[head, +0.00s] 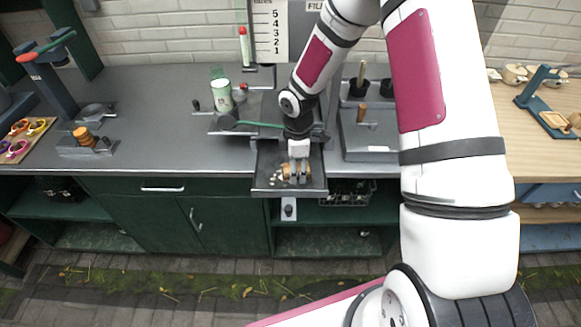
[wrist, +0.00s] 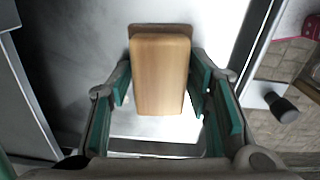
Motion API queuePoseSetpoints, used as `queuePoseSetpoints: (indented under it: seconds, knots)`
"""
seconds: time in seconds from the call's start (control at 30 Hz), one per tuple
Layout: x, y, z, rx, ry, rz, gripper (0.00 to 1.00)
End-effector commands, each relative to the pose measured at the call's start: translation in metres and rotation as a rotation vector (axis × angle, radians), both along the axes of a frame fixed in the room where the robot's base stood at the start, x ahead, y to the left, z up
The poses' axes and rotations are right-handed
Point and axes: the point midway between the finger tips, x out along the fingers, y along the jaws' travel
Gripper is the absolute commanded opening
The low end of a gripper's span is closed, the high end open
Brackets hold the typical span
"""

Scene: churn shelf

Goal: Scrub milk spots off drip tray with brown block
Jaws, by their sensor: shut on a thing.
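The drip tray (head: 262,188) is a dark, shallow rectangular tray at the front edge of the grey counter. Several pale milk spots (head: 281,175) show on it, just left of my gripper. My gripper (head: 298,175) points down over the tray and is shut on the brown block. The block (wrist: 160,75) shows in the wrist view as a light-brown wooden piece between the teal finger pads of my gripper (wrist: 160,92). The tray surface (wrist: 112,40) under it is bright with glare, so spots there are hard to make out. I cannot tell whether the block touches the tray.
A green and white cup (head: 221,96) stands on a stand left of the tray, with a green cord beside it. A grey unit with dark pots (head: 358,88) is to the right. A small dark-knobbed part (head: 289,209) hangs below the tray's front edge. The left counter has open room.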

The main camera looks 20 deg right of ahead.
Motion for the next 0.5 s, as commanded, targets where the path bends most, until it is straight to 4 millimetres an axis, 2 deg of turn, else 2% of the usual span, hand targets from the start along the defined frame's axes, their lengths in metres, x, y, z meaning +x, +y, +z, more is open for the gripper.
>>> queuePoseSetpoints:
  seconds: [0.17, 0.5]
  knots:
    - [-0.008, 0.000, 0.000, -0.002, 0.010, -0.001, 0.23]
    - [0.001, 0.019, 0.001, -0.001, 0.005, 0.000, 0.23]
